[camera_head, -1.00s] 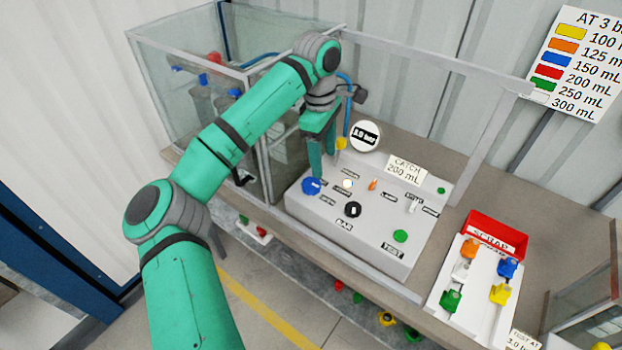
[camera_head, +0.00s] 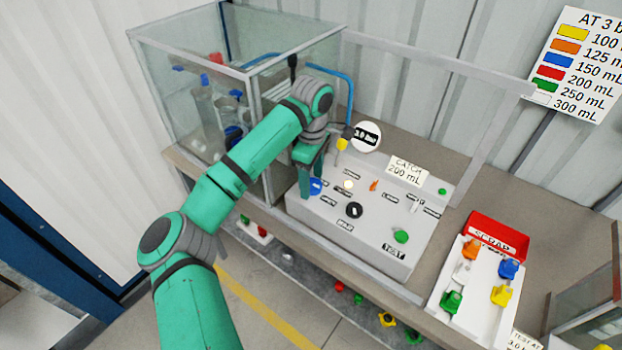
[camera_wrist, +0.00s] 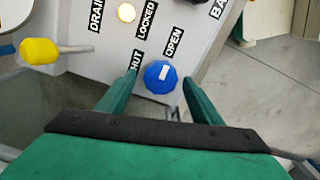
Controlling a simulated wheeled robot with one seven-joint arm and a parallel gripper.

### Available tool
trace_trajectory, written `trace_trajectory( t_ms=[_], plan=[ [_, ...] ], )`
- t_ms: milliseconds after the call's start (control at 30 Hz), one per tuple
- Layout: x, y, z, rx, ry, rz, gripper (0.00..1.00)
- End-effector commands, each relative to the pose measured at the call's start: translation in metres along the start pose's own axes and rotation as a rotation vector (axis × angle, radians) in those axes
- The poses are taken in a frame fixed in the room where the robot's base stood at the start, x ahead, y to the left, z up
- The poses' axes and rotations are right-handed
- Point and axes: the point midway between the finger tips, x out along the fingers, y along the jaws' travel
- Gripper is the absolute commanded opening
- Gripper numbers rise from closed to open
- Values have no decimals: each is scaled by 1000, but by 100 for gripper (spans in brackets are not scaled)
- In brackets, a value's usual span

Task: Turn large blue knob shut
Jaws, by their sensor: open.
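The large blue knob (camera_wrist: 161,75) is on the sloped grey panel (camera_wrist: 210,50), with a white mark on its face. In the wrist view, the SHUT label is at its upper left and the OPEN label above it to the right. My gripper (camera_wrist: 162,84) is open, with one green finger on each side of the knob; I cannot tell whether either finger touches it. In the head view, the knob (camera_head: 316,187) is partly hidden by my gripper (camera_head: 311,184), at the panel's left end.
A yellow-tipped lever (camera_head: 342,144) stands behind the knob. A black knob (camera_head: 354,211) and a lit round lamp (camera_head: 348,184) are to its right. A glass tank (camera_head: 190,45) stands close on the left. A grey frame rail (camera_head: 430,62) passes above the panel.

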Motion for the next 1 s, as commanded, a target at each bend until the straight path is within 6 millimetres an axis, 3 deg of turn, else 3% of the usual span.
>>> trace_trajectory(
  t_ms=[300, 500, 1000],
  plan=[
    [3, 0, 0, 1, 0, 0, 60],
    [3, 0, 0, 0, 0, 1, 19],
    [2, 0, -2, -115, 1, 3, 19]
  ],
)
